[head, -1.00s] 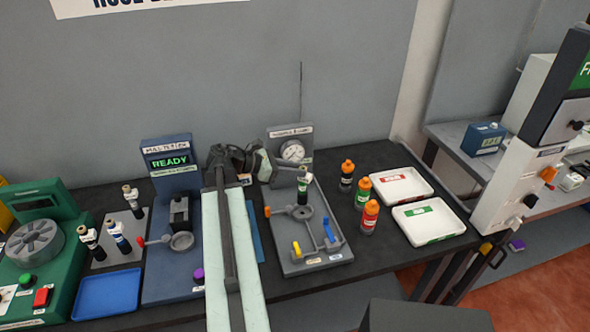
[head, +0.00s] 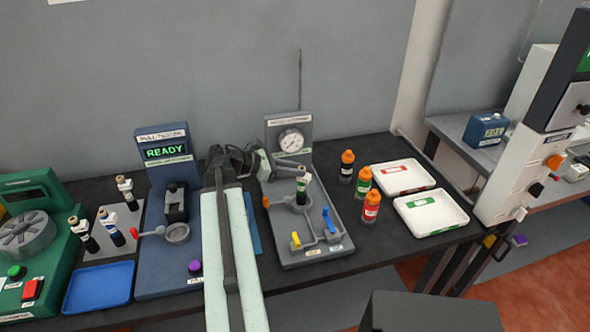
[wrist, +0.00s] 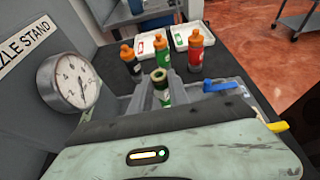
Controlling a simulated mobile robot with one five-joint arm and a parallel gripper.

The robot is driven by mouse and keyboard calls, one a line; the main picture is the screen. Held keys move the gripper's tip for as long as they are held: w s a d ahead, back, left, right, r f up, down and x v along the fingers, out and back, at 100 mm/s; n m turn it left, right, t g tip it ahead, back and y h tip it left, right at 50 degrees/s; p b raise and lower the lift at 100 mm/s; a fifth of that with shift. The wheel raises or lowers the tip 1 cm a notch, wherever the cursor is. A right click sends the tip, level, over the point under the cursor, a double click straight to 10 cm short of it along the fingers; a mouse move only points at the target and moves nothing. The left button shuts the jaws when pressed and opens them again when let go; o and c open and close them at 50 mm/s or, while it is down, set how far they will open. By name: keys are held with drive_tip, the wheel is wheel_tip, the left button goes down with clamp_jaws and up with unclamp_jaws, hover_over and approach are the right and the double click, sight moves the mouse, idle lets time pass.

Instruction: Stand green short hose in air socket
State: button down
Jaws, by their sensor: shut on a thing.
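The green short hose (head: 302,187), dark with a green band and a pale metal end, is upright in my gripper (head: 297,177). It also shows in the wrist view (wrist: 161,86), clasped between the two grey fingers. Its lower end is at the round air socket (head: 286,203) on the grey nozzle stand (head: 333,258). I cannot tell whether it is seated in the socket or just above it. The stand has a pressure gauge (head: 291,141), also large at left in the wrist view (wrist: 70,81), and yellow and blue levers.
Orange-capped bottles (head: 346,168) and two white trays (head: 403,190) stand right of the nozzle stand. On the left are a blue pull tester (head: 165,265) reading READY, a grey plate with several hoses, a blue tray (head: 98,288) and a green machine (head: 48,275).

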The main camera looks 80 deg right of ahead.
drive_tip(key=shift+f+b, duration=0.65)
idle(0.7)
drive_tip(key=c, duration=1.5)
unclamp_jaws()
drive_tip(key=shift+p+v, duration=2.1)
drive_tip(key=shift+v, duration=3.45)
